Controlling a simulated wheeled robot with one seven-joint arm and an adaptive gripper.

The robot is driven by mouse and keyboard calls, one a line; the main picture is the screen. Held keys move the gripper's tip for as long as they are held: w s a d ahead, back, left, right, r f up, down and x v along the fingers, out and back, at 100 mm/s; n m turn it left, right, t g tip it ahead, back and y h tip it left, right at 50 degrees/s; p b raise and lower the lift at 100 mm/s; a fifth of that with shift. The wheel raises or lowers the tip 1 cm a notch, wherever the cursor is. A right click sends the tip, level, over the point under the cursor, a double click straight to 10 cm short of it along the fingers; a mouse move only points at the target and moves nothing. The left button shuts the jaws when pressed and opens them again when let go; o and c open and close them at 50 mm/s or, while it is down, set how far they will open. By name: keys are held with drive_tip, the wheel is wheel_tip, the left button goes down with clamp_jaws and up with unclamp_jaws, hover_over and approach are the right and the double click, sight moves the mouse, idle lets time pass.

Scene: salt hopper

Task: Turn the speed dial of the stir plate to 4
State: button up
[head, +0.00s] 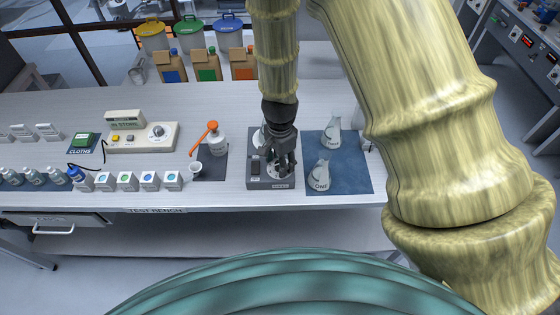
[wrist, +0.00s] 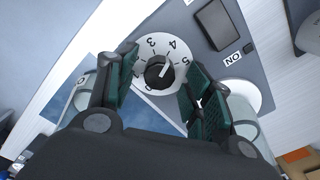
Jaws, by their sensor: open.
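The stir plate (head: 255,183) is a grey box near the front edge of the bench. Its speed dial, a white disc marked with numbers (wrist: 150,50), shows in the wrist view with a dark round knob (wrist: 158,75) at its centre. The white pointer on the knob points to the upper right, roughly between 4 and 5; I cannot tell its exact setting. My gripper (wrist: 163,62) is open, its green-padded fingers on either side of the dial, with no clear contact on the knob. In the head view my gripper (head: 284,166) hides much of the dial.
Right of the stir plate, two flasks (head: 319,176) (head: 333,132) stand on a blue mat (head: 352,180). To its left are a white cup (head: 196,171) and a bottle (head: 218,143) on a dark mat. A dark rocker switch (wrist: 219,24) sits beside the dial.

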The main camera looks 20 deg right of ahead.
wheel_tip(320, 180, up, 12)
drive_tip(key=shift+f, duration=0.25)
idle(0.4)
idle(0.4)
